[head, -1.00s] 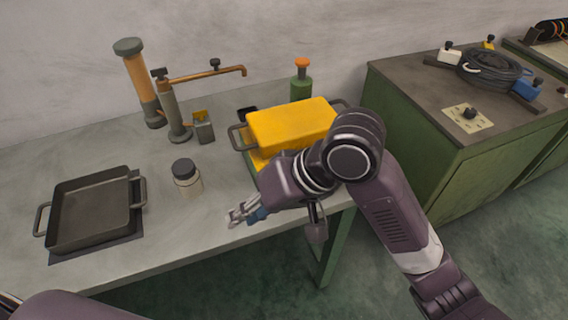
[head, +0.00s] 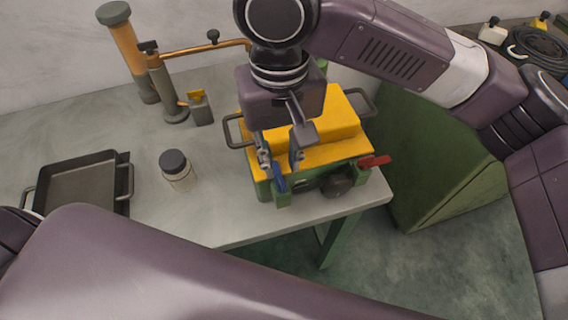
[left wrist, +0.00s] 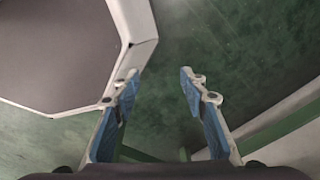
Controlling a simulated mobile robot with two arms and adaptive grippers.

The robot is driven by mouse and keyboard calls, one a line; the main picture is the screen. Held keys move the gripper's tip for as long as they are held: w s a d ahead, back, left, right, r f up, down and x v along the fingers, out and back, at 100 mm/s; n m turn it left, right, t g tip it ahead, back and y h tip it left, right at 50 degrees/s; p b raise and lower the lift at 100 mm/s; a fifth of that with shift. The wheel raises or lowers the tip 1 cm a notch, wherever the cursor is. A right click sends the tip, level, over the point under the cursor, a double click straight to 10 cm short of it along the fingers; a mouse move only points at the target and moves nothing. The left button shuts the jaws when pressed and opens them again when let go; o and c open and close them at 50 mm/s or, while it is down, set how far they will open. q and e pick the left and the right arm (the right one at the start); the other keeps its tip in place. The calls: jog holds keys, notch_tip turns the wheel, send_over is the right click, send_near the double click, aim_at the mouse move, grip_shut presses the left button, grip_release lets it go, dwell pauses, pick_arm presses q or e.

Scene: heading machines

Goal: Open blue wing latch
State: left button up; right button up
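The green machine (head: 310,205) with a yellow lid (head: 338,125) stands at the table's right end in the head view. The blue wing latch (head: 280,184) shows on its front left. My right gripper (head: 281,164) points down right above this latch, its fingers apart, one on each side of it as seen from the head. I cannot tell whether they touch it. The palm and wrist hide part of the lid. My left gripper (left wrist: 160,76) is open and empty in the left wrist view, away from the machine; the head view does not show it.
A red wing latch (head: 375,161) and a dark round knob (head: 338,182) are on the machine's front. A dark-lidded jar (head: 177,171), a dark pan (head: 78,187) and a post with a copper arm (head: 205,48) stand to the left. A green cabinet (head: 430,160) stands right.

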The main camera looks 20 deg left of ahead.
aim_at(282, 180)
notch_tip(282, 180, down, 4)
jog(key=shift+f, duration=0.75)
jog(key=shift+w, duration=0.15)
jog(key=c, duration=0.5)
pick_arm(q)
jog(key=shift+s+r, duration=0.1)
jog(key=shift+s, duration=1.35)
pick_arm(e)
grip_shut()
